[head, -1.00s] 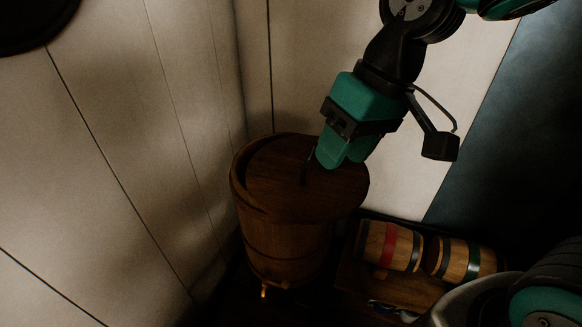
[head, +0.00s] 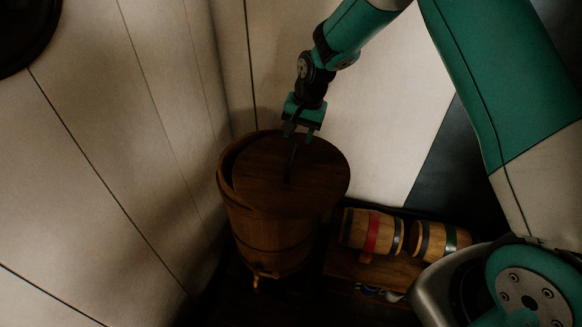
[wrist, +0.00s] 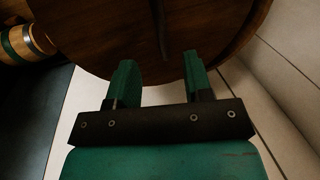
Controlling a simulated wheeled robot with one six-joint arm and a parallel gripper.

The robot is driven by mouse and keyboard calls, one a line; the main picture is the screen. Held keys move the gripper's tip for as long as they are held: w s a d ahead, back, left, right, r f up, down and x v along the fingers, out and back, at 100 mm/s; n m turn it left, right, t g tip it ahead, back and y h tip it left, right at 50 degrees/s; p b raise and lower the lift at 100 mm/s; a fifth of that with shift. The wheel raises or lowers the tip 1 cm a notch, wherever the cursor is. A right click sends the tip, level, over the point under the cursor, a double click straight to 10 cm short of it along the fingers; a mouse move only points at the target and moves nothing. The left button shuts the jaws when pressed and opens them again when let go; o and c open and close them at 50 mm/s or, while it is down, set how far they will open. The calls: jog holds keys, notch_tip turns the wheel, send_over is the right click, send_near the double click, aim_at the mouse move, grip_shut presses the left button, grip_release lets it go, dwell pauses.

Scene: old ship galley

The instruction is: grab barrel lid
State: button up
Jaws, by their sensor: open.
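The barrel lid (head: 312,176) is a round dark-wood disc on top of a large wooden barrel (head: 268,238). It sits shifted to the right, leaving a dark gap along the barrel's left rim. A thin dark upright handle (head: 291,160) stands near the lid's middle. My gripper (head: 301,134) is above the far part of the lid, behind the handle, open and empty. In the wrist view the two green fingers (wrist: 158,75) are apart near the lid's edge, and the handle (wrist: 160,28) lies ahead between their lines, apart from them.
Two small kegs, one with a red band (head: 371,232) and one with a green band (head: 440,241), lie on a low wooden stand right of the barrel. Pale panelled walls (head: 130,130) close in on the left and behind. A brass tap (head: 257,280) sticks out low on the barrel.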

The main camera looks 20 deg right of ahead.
aim_at(291, 154)
jog(key=f, duration=0.3)
jog(key=shift+w+a+f, duration=0.2)
jog(key=shift+a+f, duration=0.05)
jog(key=shift+a, duration=0.05)
jog(key=shift+w+a+f+p, duration=0.15)
jog(key=shift+f+p, duration=0.25)
jog(key=shift+f, duration=0.5)
jog(key=shift+s+a+f+p, duration=0.1)
jog(key=shift+a+f+p, duration=0.25)
jog(key=shift+f, duration=0.5)
jog(key=shift+w+a+f+p, duration=0.1)
jog(key=shift+f+p, duration=0.4)
jog(key=shift+f, duration=0.4)
grip_shut()
jog(key=shift+r, duration=0.1)
